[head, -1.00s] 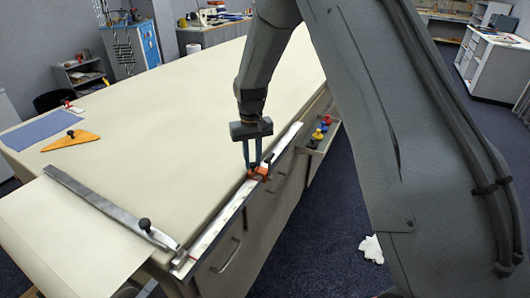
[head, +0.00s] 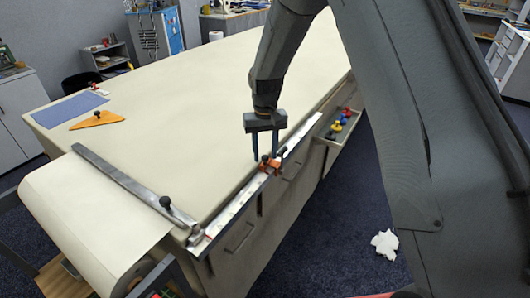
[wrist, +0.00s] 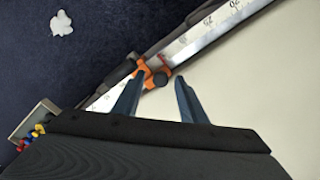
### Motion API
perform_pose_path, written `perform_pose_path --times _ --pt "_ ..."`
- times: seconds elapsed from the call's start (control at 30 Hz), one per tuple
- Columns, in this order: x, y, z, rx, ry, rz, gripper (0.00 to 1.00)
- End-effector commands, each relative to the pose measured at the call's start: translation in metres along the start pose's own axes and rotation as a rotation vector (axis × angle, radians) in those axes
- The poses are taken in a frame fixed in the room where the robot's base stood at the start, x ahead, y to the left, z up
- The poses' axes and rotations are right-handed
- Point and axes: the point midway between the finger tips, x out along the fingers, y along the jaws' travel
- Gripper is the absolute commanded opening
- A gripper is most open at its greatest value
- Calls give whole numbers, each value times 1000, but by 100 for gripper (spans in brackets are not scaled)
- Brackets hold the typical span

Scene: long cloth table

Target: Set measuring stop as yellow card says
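The orange measuring stop (head: 267,163) with dark knobs sits on the white ruler (head: 230,215) along the table's edge. It also shows in the wrist view (wrist: 150,74), just beyond my fingertips. My gripper (head: 267,158) points down over the stop, its two blue fingers apart and nothing clearly held between them. In the wrist view, my gripper (wrist: 157,92) is open with the stop ahead of the gap, nearer the left finger. I cannot tell whether a finger touches it. Ruler numbers are partly readable in the wrist view, but not at the stop. I see no yellow card.
A metal bar with a black knob (head: 125,182) lies across the cloth table (head: 215,100). An orange triangle (head: 97,121) and a blue sheet (head: 68,109) lie at the far left. A tray (head: 335,140) of coloured knobs hangs at the right side. White crumpled paper (head: 384,243) lies on the floor.

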Motion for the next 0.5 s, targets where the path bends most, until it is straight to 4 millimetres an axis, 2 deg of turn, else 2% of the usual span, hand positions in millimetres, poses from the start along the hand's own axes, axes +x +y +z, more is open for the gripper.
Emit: perform_pose_path --times 0.23,0.5 --pt "-8 -1 -1 -2 2 0 38" --pt "-49 -1 -1 -1 3 0 38"
